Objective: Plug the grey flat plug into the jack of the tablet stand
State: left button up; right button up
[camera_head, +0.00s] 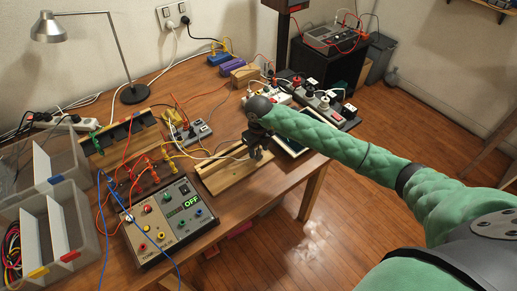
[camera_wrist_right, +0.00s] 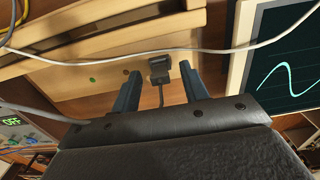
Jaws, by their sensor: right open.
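My right gripper (camera_head: 256,156) is open above the wooden tray on the table, with nothing held between its fingers. In the right wrist view, a small dark grey flat plug (camera_wrist_right: 159,68) with a thin cable shows between and just beyond the two fingertips, over the pale wood; I cannot tell if it touches the wood. A framed screen with a light wave trace (camera_wrist_right: 288,55), apparently the tablet on its stand, is right of the fingers. In the head view it is partly hidden behind my right arm (camera_head: 291,147). Its jack is not visible. My left gripper is not in view.
The wooden tray (camera_head: 218,184) lies near the table's front edge. A power supply box (camera_head: 168,221) with coloured leads stands left of it. A white cable (camera_wrist_right: 130,58) crosses beyond the fingertips. Power strips (camera_head: 325,103) and adapters crowd the back right. Grey bins stand at the left.

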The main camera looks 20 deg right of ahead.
aim_at(259, 149)
notch_tip(259, 149, up, 7)
jog(key=shift+f+b, duration=0.2)
jog(key=shift+b, duration=0.95)
jog(key=shift+r, duration=0.5)
